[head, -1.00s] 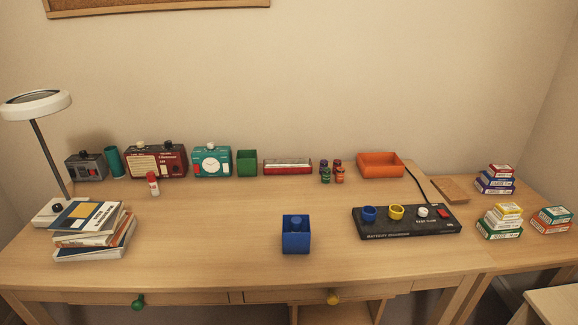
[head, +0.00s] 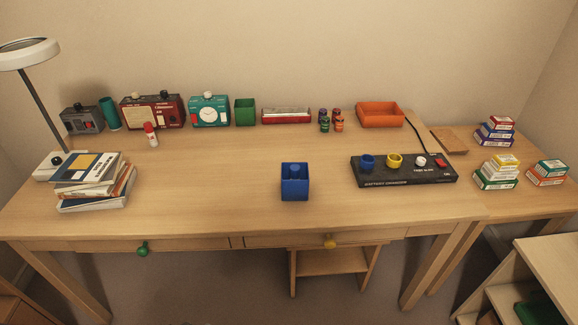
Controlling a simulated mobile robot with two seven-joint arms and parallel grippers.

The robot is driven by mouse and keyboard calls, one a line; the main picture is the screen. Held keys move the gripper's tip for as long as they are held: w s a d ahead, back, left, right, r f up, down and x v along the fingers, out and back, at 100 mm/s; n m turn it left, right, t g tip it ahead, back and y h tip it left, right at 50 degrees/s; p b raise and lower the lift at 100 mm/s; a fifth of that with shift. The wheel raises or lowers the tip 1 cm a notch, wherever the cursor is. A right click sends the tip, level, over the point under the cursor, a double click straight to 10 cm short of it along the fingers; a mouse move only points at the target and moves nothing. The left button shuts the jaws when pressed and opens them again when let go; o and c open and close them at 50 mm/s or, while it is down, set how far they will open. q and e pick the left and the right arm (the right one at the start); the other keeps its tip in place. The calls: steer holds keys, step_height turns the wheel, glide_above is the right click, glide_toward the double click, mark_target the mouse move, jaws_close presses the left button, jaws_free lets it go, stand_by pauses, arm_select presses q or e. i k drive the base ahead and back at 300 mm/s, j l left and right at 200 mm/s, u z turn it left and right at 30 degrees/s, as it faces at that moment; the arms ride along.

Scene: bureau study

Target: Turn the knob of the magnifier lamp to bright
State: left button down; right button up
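The magnifier lamp stands at the left end of the desk, with a white ring-shaped head (head: 28,53) on a dark slanted pole (head: 42,110). Its white base (head: 46,168) sits on the desk, partly hidden behind a stack of books (head: 95,182). A small dark spot shows on the base, but I cannot tell the knob or its setting clearly. Neither of my grippers is in view.
The desk (head: 220,205) has a clear middle and front, with a blue box (head: 294,186) near the centre. A black battery charger (head: 405,176) lies at the right. A shelf (head: 550,262) is at lower right.

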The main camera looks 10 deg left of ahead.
mark_target(56, 161)
steer(key=u, duration=1.7)
steer(key=i+j, duration=0.45)
steer(key=j, duration=0.15)
steer(key=i+j, duration=0.45)
steer(key=z, duration=0.45)
steer(key=j+z, duration=0.15)
steer(key=z, duration=0.3)
steer(key=j+z, duration=0.1)
steer(key=z, duration=0.35)
steer(key=j+z, duration=0.1)
steer(key=z, duration=0.4)
steer(key=i, duration=0.05)
